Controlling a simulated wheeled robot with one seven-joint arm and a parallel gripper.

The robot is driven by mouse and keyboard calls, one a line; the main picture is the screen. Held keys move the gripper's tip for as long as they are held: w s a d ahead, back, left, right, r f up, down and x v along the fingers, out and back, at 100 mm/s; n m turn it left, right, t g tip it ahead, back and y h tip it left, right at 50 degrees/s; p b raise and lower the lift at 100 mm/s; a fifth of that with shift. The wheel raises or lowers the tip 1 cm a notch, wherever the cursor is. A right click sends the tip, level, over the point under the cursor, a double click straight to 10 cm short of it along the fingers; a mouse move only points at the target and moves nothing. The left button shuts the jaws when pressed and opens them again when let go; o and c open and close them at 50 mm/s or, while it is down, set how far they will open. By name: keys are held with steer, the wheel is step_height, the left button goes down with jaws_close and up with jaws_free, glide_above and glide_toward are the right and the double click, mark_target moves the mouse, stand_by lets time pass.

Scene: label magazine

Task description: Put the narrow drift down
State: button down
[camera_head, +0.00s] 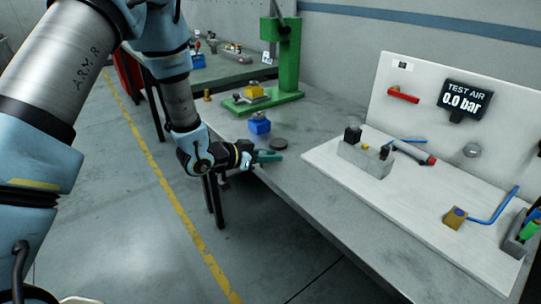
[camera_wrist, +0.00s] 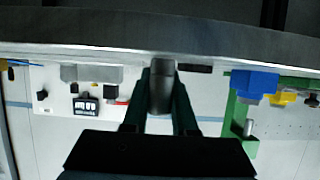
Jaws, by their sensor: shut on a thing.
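My gripper (camera_head: 268,156) is at the near-left edge of the grey workbench, with its green fingers pointing right toward the bench. In the wrist view, which looks upside down, the two dark green fingers are shut on a grey, narrow, round-ended piece (camera_wrist: 162,88), which I take to be the narrow drift. In the head view the held piece cannot be made out at the fingers. Whether it touches the bench is not clear.
The workbench (camera_head: 315,205) has bare room right of my gripper. A green press (camera_head: 286,60) stands behind. A white board (camera_head: 410,215) holds a grey block (camera_head: 365,160) and tools.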

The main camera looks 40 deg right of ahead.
steer(key=c, duration=0.7)
jaws_free()
steer(key=shift+f, duration=0.1)
steer(key=shift+r, duration=0.25)
steer(key=b+v, duration=0.2)
steer(key=v, duration=1)
